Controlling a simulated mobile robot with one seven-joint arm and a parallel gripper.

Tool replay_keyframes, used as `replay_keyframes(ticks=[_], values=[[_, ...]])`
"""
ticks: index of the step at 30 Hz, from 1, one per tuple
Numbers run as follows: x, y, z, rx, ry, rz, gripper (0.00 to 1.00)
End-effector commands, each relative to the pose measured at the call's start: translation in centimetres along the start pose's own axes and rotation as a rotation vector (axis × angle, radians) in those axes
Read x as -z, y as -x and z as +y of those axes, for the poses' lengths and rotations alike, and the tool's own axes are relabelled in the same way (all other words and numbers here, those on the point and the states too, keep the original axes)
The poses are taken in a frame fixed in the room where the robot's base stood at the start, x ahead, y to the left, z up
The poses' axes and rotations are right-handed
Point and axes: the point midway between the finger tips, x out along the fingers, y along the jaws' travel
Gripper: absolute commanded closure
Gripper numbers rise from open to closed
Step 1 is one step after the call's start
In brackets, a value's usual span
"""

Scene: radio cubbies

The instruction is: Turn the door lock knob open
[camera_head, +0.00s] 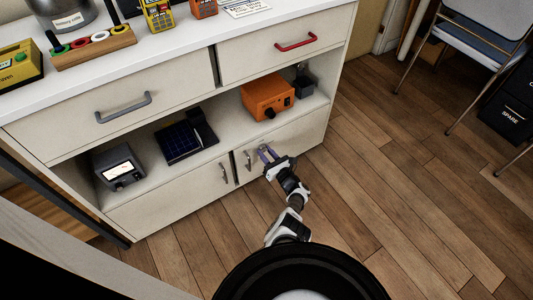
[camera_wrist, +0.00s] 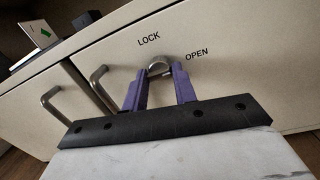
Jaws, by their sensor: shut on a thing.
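The door lock knob (camera_wrist: 158,66) is a small silver knob on the cream cabinet door, with the words LOCK at its upper left and OPEN at its right. My gripper (camera_wrist: 160,75) has purple fingers, and they are shut on the knob, one on each side. In the head view, my gripper (camera_head: 267,152) reaches the lower right cabinet door (camera_head: 290,143), and its fingers hide the knob there. The knob's exact pointing direction is hard to tell.
Two bar handles stand left of the knob, the nearer one (camera_wrist: 102,88) close to my left finger. An open shelf above holds an orange box (camera_head: 267,97), a dark panel (camera_head: 186,142) and a grey meter (camera_head: 118,167).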

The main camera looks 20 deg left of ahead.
Motion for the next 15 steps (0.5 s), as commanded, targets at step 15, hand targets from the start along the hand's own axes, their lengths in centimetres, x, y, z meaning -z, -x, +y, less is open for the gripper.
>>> replay_keyframes(ticks=[15], values=[[-0.16,-0.02,-0.31,0.011,-0.056,-0.006,0.95]])
